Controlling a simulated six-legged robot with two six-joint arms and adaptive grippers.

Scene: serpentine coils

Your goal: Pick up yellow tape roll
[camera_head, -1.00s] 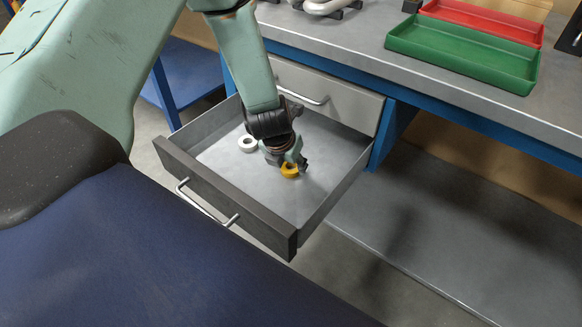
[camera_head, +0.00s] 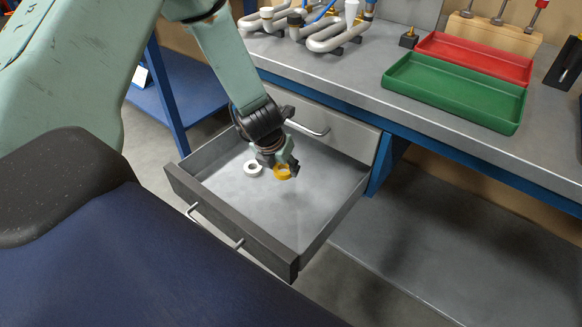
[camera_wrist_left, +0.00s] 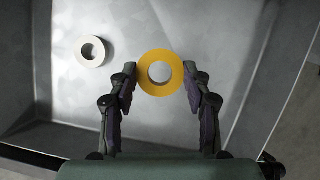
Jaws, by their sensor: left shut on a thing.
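The yellow tape roll (camera_head: 279,176) is held between the two fingers of my left gripper (camera_head: 284,169). In the left wrist view, the roll (camera_wrist_left: 146,81) faces the camera with its round hole showing. The fingertips of the left gripper (camera_wrist_left: 160,73) close on its left and right sides. The roll looks larger than the white roll and seems to hang above the floor of the open drawer (camera_head: 245,207). My right gripper is in neither view.
A white tape roll (camera_head: 259,171) lies on the drawer floor, left of the gripper. The drawer walls surround the gripper. The workbench (camera_head: 350,85) above holds a green tray (camera_head: 440,99), a red tray (camera_head: 485,66) and grey coiled pipes (camera_head: 325,42).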

